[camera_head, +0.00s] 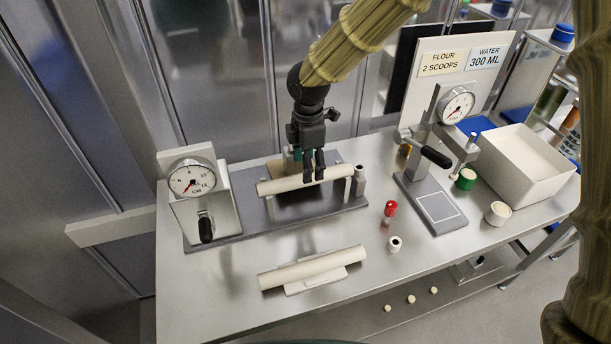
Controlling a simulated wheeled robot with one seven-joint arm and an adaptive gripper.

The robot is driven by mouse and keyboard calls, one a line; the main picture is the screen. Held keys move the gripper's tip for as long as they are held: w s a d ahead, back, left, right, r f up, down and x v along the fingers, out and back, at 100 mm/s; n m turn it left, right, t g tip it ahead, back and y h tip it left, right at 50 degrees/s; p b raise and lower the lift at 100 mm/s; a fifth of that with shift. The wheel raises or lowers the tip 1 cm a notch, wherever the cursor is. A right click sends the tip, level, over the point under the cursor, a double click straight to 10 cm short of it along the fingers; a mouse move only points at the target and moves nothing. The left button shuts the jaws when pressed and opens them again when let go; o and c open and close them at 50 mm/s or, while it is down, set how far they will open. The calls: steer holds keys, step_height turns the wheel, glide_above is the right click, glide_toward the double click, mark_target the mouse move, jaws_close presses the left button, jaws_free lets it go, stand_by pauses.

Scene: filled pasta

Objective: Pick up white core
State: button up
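A small white cylinder (394,244) with a dark opening in its top stands upright near the table's middle front; it looks like the white core. A red one (390,208) stands just behind it, and a green one (466,179) farther right. My gripper (314,179) points down at the long pale tube (275,187) on the rear fixture, up and left of the white core and well apart from it. Its two fingers overlap the tube in this view. I cannot tell whether they touch it or how far they are open.
A second pale tube (312,269) lies on a cradle at the front left. A dial gauge (192,180) stands at the left, a dial press (434,160) right of centre. A white bin (526,160) and small cup (497,213) are at the right. The table around the white core is mostly clear.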

steer(key=w+f, duration=0.1)
steer(key=f, duration=0.1)
steer(key=w+f+p, duration=0.1)
steer(key=f, duration=0.1)
steer(key=w+f+p, duration=0.1)
steer(key=shift+w+a+f, duration=0.1)
steer(key=shift+a+f, duration=0.15)
steer(key=shift+f, duration=0.15)
steer(key=shift+s+f+p, duration=0.2)
steer(key=shift+s+p, duration=0.05)
steer(key=shift+p, duration=0.1)
steer(key=shift+s+r, duration=0.15)
steer(key=shift+s, duration=0.55)
steer(key=shift+w+f, duration=0.5)
steer(key=shift+w, duration=0.15)
steer(key=shift+c, duration=1.4)
steer(key=c, duration=0.3)
steer(key=shift+s+r, duration=0.3)
steer(key=shift+s, duration=0.05)
steer(key=c, duration=0.6)
steer(key=shift+w+f, duration=0.1)
steer(key=shift+w, duration=0.15)
steer(key=shift+c, duration=0.2)
